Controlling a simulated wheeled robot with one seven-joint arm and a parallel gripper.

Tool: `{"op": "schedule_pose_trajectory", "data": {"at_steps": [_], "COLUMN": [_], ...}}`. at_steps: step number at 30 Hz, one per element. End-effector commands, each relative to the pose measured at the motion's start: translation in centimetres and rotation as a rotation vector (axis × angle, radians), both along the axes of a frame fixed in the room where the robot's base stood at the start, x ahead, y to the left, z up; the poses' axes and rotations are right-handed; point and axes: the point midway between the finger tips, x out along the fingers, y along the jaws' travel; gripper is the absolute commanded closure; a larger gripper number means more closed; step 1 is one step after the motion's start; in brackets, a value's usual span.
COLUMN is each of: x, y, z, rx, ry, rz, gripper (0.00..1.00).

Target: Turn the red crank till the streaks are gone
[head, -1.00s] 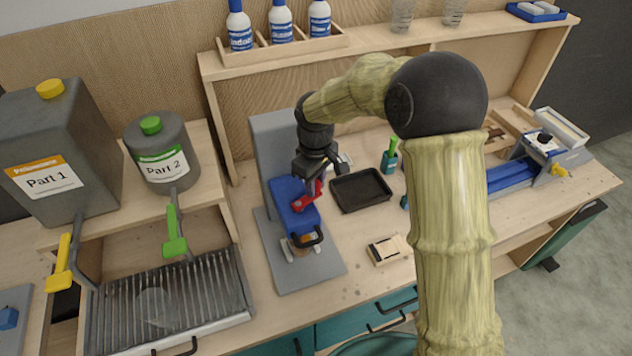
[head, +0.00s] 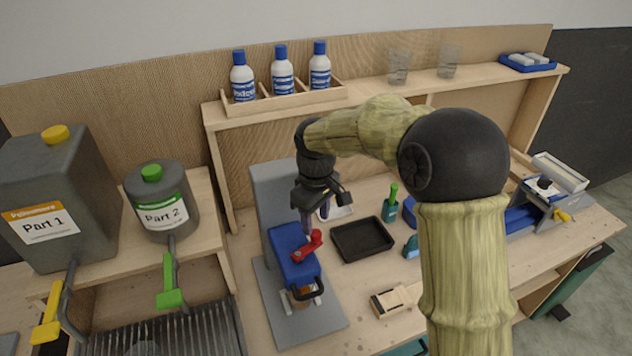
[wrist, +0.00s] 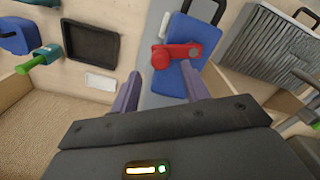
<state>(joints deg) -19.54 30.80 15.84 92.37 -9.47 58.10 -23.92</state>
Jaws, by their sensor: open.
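The red crank (head: 308,246) sits on top of the blue mixing head (head: 283,240) of a grey-based stand. Its arm and upright knob also show in the wrist view (wrist: 180,53). My gripper (head: 316,226) is open and empty, fingers pointing down just above and behind the crank. In the wrist view the two purple fingers (wrist: 163,88) are spread wide, with the crank beyond their tips and between their lines. I cannot see any contact. A small brown-looking cup (head: 300,297) is under the mixing head, mostly hidden; no streaks can be made out.
A black tray (head: 362,240) lies right of the stand, with a green-handled tool (head: 391,204) beyond it. Part 1 (head: 55,205) and Part 2 (head: 160,205) containers stand on a shelf at left. A small box (head: 391,301) lies near the front. Bottles (head: 282,72) line the back shelf.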

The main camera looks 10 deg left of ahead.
Motion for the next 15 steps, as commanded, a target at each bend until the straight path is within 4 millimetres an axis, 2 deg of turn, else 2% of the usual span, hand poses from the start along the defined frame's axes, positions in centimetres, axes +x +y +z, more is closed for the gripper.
{"op": "schedule_pose_trajectory", "data": {"at_steps": [15], "x": [0.1], "y": [0.0], "z": [10.2], "rx": [0.002], "ry": [-0.003], "rz": [0.000], "gripper": [0.54]}}
